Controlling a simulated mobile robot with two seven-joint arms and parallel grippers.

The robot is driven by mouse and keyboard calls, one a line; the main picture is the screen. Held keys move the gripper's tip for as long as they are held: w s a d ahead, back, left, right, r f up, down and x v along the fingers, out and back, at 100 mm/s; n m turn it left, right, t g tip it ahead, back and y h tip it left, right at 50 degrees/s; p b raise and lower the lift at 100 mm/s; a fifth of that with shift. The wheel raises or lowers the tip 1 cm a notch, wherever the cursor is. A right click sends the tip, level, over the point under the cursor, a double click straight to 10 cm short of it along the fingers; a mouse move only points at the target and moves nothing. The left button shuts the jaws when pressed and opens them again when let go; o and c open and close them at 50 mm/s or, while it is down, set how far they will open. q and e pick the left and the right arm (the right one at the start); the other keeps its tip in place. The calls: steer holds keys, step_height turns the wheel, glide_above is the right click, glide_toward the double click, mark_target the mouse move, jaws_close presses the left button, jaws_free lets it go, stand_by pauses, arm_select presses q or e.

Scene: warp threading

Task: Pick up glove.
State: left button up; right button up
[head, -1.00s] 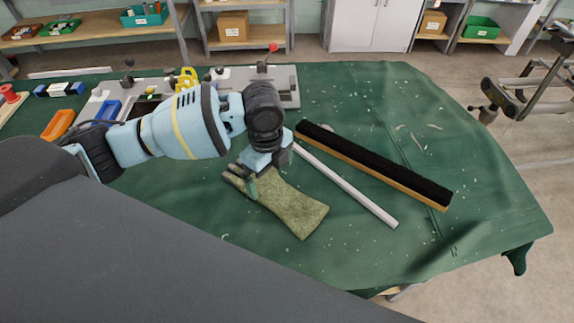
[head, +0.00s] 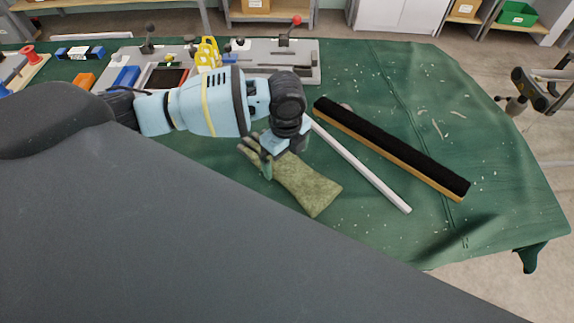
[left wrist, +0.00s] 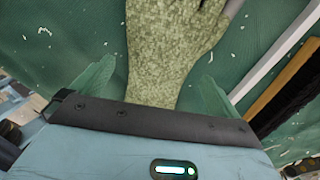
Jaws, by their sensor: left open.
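A mottled olive-green glove (head: 308,190) lies flat on the green-covered table, its cuff towards the lower right in the head view. My left gripper (head: 268,165) is over the finger end of the glove and hides part of it. In the left wrist view the glove (left wrist: 172,45) runs between the two green fingers of my left gripper (left wrist: 155,88), which stand apart on either side of it. The gripper is open; whether its fingertips touch the cloth or table cannot be told. My right gripper is not in view.
A pale rod (head: 365,170) and a long black-bristled brush (head: 400,150) lie right of the glove. A grey fixture plate (head: 290,62) with knobs and a yellow part (head: 207,53) stand behind my arm. The table's right side (head: 500,170) holds only small scraps.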

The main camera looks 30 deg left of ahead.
mark_target(288, 163)
arm_select(q)
steer(key=shift+f, duration=1.3)
steer(key=shift+c, duration=0.4)
steer(key=c, duration=0.6)
steer(key=shift+o, duration=0.2)
steer(key=shift+r, duration=0.15)
